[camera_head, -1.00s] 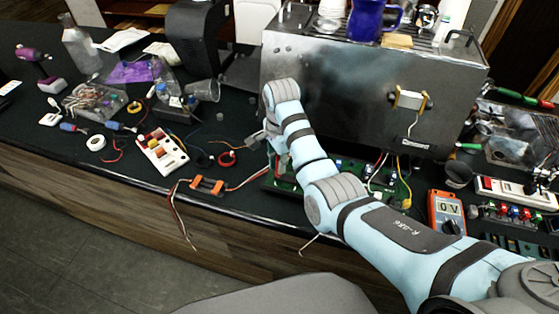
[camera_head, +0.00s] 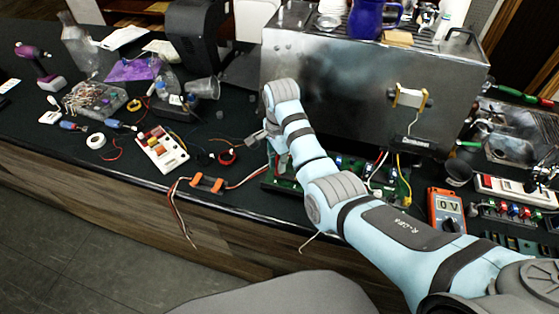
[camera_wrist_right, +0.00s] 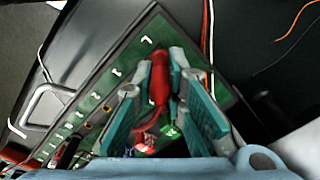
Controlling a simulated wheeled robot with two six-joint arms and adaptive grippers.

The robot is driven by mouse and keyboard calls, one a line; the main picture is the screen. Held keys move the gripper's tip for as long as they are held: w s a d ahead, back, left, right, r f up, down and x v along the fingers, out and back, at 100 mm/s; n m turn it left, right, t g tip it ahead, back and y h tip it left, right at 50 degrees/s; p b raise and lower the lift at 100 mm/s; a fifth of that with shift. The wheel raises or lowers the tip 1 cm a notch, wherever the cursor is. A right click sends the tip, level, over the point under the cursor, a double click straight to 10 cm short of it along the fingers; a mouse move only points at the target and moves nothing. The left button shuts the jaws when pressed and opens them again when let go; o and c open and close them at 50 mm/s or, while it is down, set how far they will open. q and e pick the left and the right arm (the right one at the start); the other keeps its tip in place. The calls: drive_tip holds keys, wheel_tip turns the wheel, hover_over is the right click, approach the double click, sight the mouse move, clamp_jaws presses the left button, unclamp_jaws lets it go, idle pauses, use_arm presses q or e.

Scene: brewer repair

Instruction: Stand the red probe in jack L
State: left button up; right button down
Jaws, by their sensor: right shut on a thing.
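My right gripper (camera_wrist_right: 160,88) is shut on the red probe (camera_wrist_right: 159,80) in the right wrist view. The probe stands between the two teal-padded fingers, over the green board (camera_wrist_right: 108,73). White markings run along the board, with an L-like mark just beyond the probe. I cannot tell whether the probe's tip is in a jack, as the fingers and probe hide that spot. In the head view the right gripper (camera_head: 258,139) shows small at the arm's end, and the green board (camera_head: 285,184) is partly behind the arm. My left gripper is not in view.
The steel brewer (camera_head: 340,80) stands right behind the arm. An orange multimeter (camera_head: 446,211) reading 0 V is at the right. A white power strip (camera_head: 160,150), a red ring (camera_head: 227,157) and an orange clip with wires (camera_head: 207,184) lie left of the gripper.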

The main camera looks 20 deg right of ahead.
drive_tip(key=c, duration=1.6)
unclamp_jaws()
drive_tip(key=shift+o, duration=0.2)
